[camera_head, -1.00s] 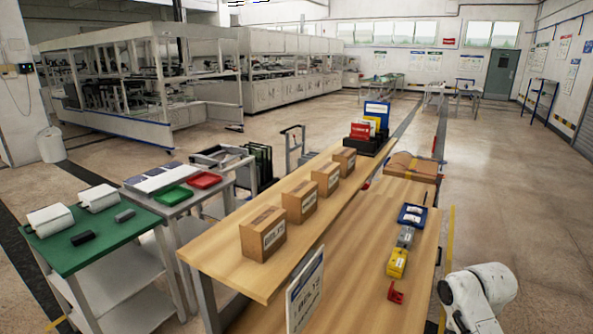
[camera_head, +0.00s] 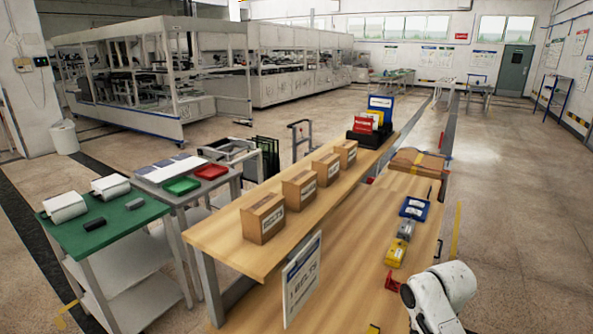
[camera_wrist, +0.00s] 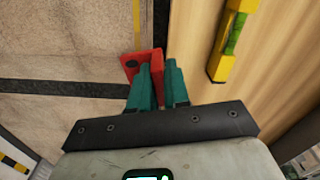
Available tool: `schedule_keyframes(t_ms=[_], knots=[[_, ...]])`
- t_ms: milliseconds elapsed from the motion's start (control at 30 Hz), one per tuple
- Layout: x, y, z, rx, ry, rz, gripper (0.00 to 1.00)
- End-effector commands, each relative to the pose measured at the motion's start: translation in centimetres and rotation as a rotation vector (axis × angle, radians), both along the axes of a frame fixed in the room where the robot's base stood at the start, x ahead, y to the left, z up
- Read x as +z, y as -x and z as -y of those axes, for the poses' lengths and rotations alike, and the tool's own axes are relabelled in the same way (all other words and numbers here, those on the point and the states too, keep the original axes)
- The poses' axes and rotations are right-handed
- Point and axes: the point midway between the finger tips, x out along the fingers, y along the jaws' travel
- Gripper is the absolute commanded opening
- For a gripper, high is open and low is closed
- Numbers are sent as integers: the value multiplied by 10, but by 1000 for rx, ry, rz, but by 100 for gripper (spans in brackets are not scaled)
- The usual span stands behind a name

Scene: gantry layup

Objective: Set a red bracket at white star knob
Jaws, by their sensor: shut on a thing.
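In the wrist view my gripper (camera_wrist: 157,84), with teal fingers, is shut on a red bracket (camera_wrist: 130,65). The bracket has a dark round hole and sits by the edge of the wooden bench (camera_wrist: 195,45), over the floor side in the picture. Another red bracket (camera_head: 392,282) lies on the bench in the head view, near my white arm. My gripper is out of sight in the head view. I cannot make out a white star knob in either view.
A yellow tool with a green stripe (camera_wrist: 237,30) lies on the bench. In the head view a yellow item (camera_head: 396,252), a grey item (camera_head: 406,229) and a blue tray (camera_head: 414,209) form a row.

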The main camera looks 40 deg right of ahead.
Motion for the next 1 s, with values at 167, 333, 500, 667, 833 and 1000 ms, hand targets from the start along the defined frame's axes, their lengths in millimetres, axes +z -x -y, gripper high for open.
schedule_keyframes(t_ms=[167, 333, 500, 667, 833, 1000], knots=[[-11, -41, -54, 175, -3, 3, 0], [-23, -74, -118, 369, -4, 4, 0], [-35, -94, -185, 563, -2, 3, 0], [-45, -102, -240, 723, -1, -1, 0], [-53, -102, -283, 848, 2, -6, 0], [-60, -99, -317, 950, 6, -8, 0]])
